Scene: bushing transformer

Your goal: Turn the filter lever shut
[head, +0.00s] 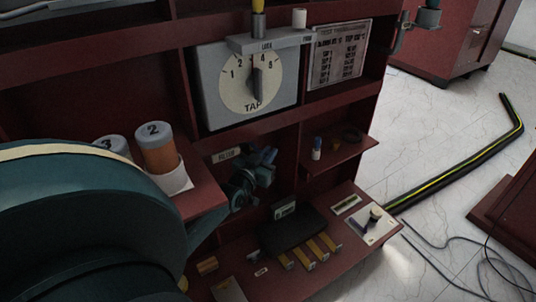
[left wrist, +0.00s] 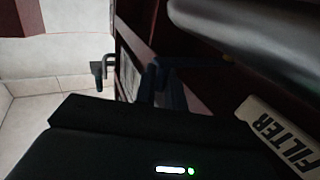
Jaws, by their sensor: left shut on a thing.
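My left gripper (head: 266,158) is at the end of the large teal arm that comes in from the left. It is at the filter station, just right of the small filter label (head: 227,154). In the left wrist view the label reads FILTER (left wrist: 285,140), at the right beside the dark gripper body, and my gripper's dark blue fingers (left wrist: 163,85) are close together. The gripper is shut on the filter lever. The lever is mostly hidden behind the fingers, so its angle cannot be told. My right gripper is not in view.
A grey tap dial (head: 251,85) is above the gripper. Orange canister 2 (head: 157,148) stands on a shelf to the left. A black block (head: 293,228) with brass strips lies below. A small shelf (head: 335,158) is to the right. A black-and-yellow cable (head: 460,160) lies on the floor.

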